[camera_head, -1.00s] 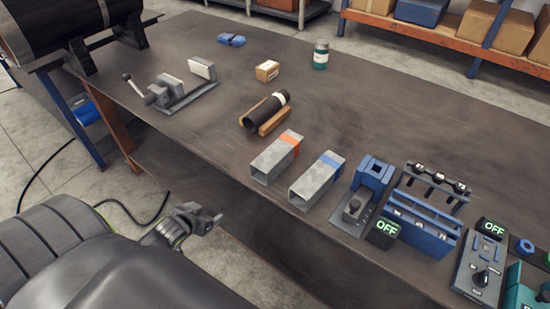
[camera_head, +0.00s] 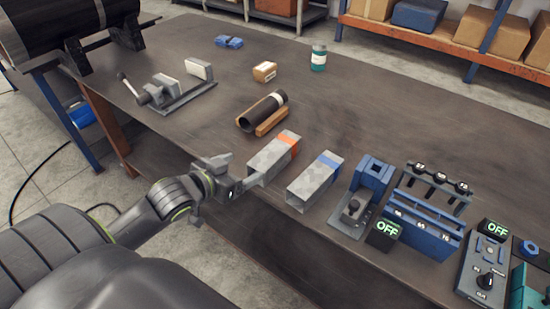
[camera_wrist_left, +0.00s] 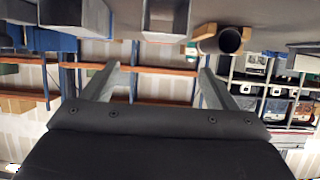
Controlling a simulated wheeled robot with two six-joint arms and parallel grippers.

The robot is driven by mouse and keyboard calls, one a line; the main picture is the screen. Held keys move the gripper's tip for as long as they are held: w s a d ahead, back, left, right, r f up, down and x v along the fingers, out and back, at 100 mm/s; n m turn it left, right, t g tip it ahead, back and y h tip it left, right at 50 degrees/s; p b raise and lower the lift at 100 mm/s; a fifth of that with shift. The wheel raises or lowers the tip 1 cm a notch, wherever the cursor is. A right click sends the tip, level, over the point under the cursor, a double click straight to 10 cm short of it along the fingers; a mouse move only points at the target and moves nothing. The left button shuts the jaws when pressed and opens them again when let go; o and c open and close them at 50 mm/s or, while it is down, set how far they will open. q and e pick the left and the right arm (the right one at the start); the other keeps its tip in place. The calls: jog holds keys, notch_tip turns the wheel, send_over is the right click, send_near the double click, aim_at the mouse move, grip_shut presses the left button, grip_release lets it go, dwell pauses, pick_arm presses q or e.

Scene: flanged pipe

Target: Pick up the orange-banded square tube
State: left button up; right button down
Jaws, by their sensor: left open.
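The orange-banded square tube (camera_head: 270,158) lies on the workbench, a grey hollow tube with an orange band near its far end. The blue-banded square tube (camera_head: 314,183) lies to its right. In the left wrist view the open fingers (camera_wrist_left: 158,85) are wide apart. The near end of the orange-banded tube (camera_wrist_left: 165,22) shows above the gap between them. My right gripper is not in view.
A dark pipe (camera_head: 262,110) rests on a wooden cradle behind the tube. A grey clamp fixture (camera_head: 170,95) stands to the left. A blue-and-grey fixture (camera_head: 366,190) and a blue rack (camera_head: 420,222) stand to the right. The workbench (camera_head: 390,120) is clear at the back right.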

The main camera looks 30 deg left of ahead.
pick_arm(q)
send_near(276, 150)
jog(key=shift+w+d+f, duration=0.2)
jog(key=shift+w+f, duration=0.55)
jog(key=shift+w, duration=0.25)
jog(key=shift+p+x, duration=0.5)
jog(key=shift+x, duration=2.15)
jog(key=shift+a+r, duration=0.15)
jog(key=shift+r, duration=0.05)
jog(key=shift+w+r, duration=0.1)
jog(key=c, duration=1.4)
